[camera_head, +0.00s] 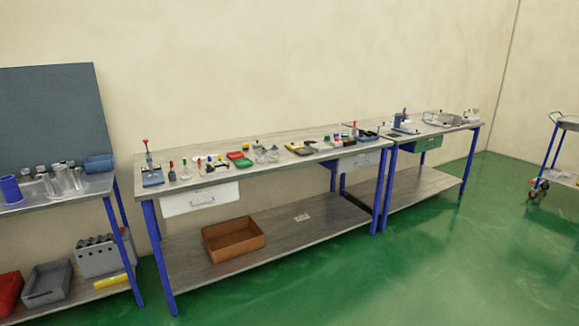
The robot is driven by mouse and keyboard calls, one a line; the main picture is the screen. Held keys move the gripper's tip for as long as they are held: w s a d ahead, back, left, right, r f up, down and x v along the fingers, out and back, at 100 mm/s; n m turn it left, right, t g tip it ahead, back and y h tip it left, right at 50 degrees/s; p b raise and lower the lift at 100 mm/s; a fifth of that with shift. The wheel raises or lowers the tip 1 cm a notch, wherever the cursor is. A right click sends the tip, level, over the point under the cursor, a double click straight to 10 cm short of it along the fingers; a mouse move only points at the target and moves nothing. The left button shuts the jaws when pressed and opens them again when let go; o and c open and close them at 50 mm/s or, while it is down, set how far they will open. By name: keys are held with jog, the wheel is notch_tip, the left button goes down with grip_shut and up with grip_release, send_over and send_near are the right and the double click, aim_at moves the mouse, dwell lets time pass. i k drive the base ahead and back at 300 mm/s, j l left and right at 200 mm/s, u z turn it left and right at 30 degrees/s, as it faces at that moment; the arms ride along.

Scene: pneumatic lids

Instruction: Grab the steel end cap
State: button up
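I cannot single out the steel end cap for certain; the parts on the benches are too small at this distance. Several small grey and metallic parts, such as a grey cluster (266,154), lie on the middle bench (205,149) among red, green and yellow items. More grey metal parts stand on the right-hand bench. Several metallic cylinders (70,178) stand on the left bench. My gripper is not in view.
A brown box (233,240) sits on the middle bench's lower shelf (318,227). A wheeled trolley (569,124) stands far right. Green floor (455,240) in front is clear.

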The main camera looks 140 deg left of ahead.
aim_at(172, 175)
jog(key=u, duration=4.95)
